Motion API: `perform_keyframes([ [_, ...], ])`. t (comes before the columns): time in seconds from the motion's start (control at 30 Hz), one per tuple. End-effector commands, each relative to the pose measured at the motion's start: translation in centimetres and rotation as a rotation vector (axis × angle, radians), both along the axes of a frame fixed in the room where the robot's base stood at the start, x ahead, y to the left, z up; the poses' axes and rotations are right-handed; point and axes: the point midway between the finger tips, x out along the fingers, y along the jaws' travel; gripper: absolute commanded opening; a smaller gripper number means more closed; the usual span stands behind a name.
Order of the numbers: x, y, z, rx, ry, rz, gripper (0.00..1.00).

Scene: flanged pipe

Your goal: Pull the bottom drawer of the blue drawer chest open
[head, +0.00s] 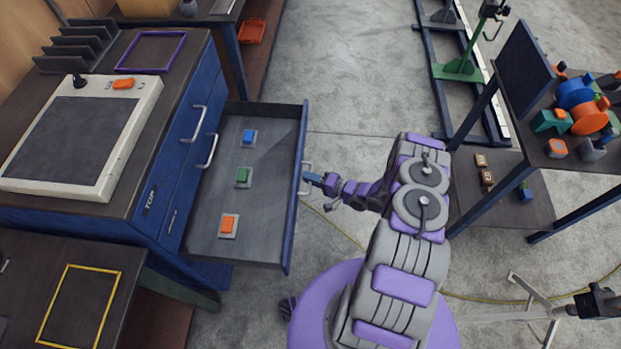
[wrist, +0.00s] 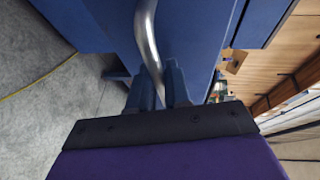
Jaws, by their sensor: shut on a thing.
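The blue drawer chest (head: 148,215) stands at the left in the head view. One low drawer (head: 262,255) is pulled well out, and its grey inside shows a blue, a green and an orange block on small plates. Two drawer fronts above it are shut, each with a silver handle. My gripper (head: 311,179) is at the open drawer's front, on its silver handle (head: 307,166). In the wrist view, my gripper's fingers (wrist: 159,88) are shut around the handle bar (wrist: 146,40), in front of the blue drawer front (wrist: 195,50).
A dark table (head: 100,285) with a yellow frame stands in front of the chest. A grey-screened panel (head: 75,140) lies on the chest top. At the right, a shelf table (head: 535,140) holds coloured parts. Clear concrete floor (head: 350,80) lies beyond the drawer.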

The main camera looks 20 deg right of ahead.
Motion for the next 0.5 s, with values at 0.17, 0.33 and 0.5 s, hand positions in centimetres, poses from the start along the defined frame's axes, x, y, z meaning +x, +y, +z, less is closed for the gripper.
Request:
perform_keyframes([
  [0.17,-0.25,0.13,-0.39,-0.002,0.01,0.003,0.23],
  [0.33,-0.2,0.16,-0.2,-0.002,0.005,0.002,0.38],
  [0.5,-0.18,0.13,-0.08,-0.001,0.002,0.002,0.38],
])
